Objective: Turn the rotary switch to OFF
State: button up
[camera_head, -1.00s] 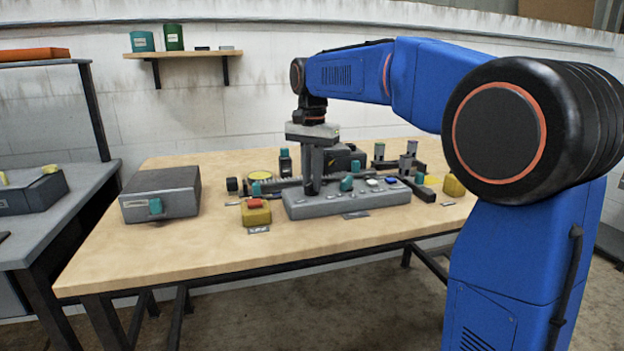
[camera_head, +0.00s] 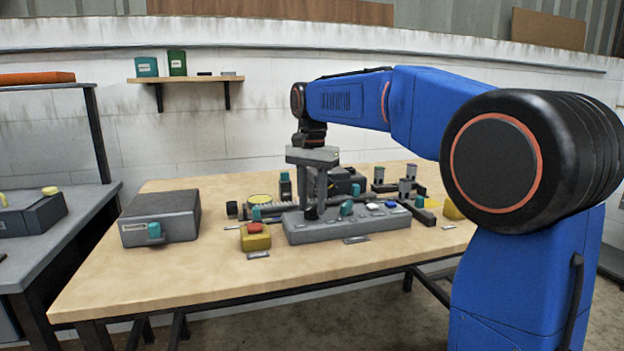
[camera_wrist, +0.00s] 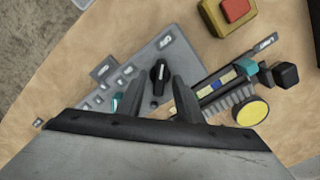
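The black rotary switch (camera_wrist: 158,72) sits on the grey control panel (camera_wrist: 158,50). It also shows as a dark shape low by the fingers in the head view (camera_head: 311,213). My gripper (camera_wrist: 161,84) is open, with one finger on each side of the switch in the wrist view. I cannot tell whether either finger touches it. In the head view my gripper (camera_head: 316,200) points down over the left part of the panel (camera_head: 325,232). The labels around the switch are too small to read.
A teal knob (camera_head: 346,208) and white and blue buttons stand on the panel right of my gripper. A yellow box with a red button (camera_head: 255,237) stands to the left. A grey box (camera_head: 160,218) is further left. The table's front left (camera_head: 200,280) is clear.

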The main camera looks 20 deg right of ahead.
notch_tip(320, 180, up, 17)
dwell(0.5)
jog(key=s+d+f+n+t, duration=0.1)
jog(key=s+d+f+n, duration=0.1)
jog(key=s+f, duration=0.9)
jog(key=s+d+f+n+t, duration=0.2)
jog(key=s+f+n, duration=0.2)
jog(key=s+f, duration=0.7)
jog(key=s+d+f+n+t, duration=0.1)
jog(key=s+d+f+n, duration=0.2)
jog(key=s+f, duration=0.8)
notch_tip(320, 180, down, 2)
jog(key=shift+s+f+t, duration=0.15)
jog(key=shift+s+t, duration=0.2)
jog(key=shift+t, duration=0.05)
jog(key=shift+o, duration=0.7)
